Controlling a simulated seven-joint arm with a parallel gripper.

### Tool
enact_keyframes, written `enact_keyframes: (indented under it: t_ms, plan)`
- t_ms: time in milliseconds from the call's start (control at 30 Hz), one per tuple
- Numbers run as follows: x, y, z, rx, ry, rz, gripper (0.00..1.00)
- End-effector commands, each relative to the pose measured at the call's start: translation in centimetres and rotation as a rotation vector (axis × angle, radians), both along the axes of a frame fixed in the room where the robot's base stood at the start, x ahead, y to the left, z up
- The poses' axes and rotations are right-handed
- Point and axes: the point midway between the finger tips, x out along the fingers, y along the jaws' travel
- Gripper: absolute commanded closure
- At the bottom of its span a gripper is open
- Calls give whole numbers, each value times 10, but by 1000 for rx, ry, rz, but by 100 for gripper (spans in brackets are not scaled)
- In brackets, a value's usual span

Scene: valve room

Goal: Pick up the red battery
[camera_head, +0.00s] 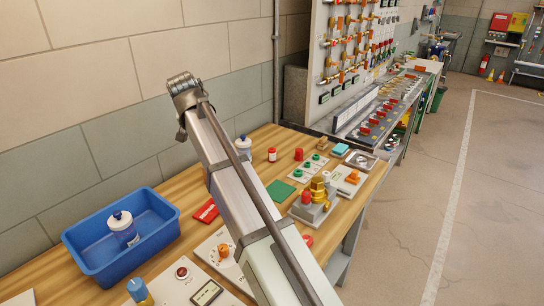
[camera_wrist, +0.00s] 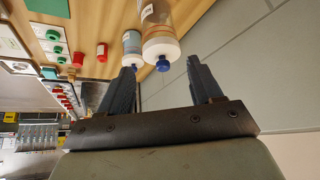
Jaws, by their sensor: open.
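My gripper (camera_wrist: 161,66) is open in the wrist view, with its two dark fingers apart and nothing held between them. In the head view, a red cylinder with a pale label (camera_head: 272,155) stands on the wooden bench. A plain red cylinder (camera_head: 299,154) stands to its right. A flat red block (camera_head: 206,210) lies beside my arm, partly hidden by it. I cannot tell for sure which is the red battery. In the wrist view a red cylinder (camera_wrist: 102,52) is left of my fingers, apart from them.
Two capped bottles, one larger (camera_wrist: 160,35) and one smaller (camera_wrist: 132,45), show beyond my fingers. A blue bin (camera_head: 85,262) holds a white-capped bottle (camera_head: 122,228). A brass valve (camera_head: 318,190) and a green mat (camera_head: 280,190) are on the bench. The wall is behind.

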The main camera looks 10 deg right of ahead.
Motion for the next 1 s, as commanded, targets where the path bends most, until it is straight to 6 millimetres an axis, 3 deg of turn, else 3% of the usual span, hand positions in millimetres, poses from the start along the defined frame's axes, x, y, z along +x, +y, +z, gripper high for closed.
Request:
enact_keyframes:
  t_ms: [200,667,1000]
  plan:
    - [2,1,43,1,-1,0,35]
    - [16,-35,35,-296,-48,372,35]
    - [34,-78,32,-729,-68,816,35]
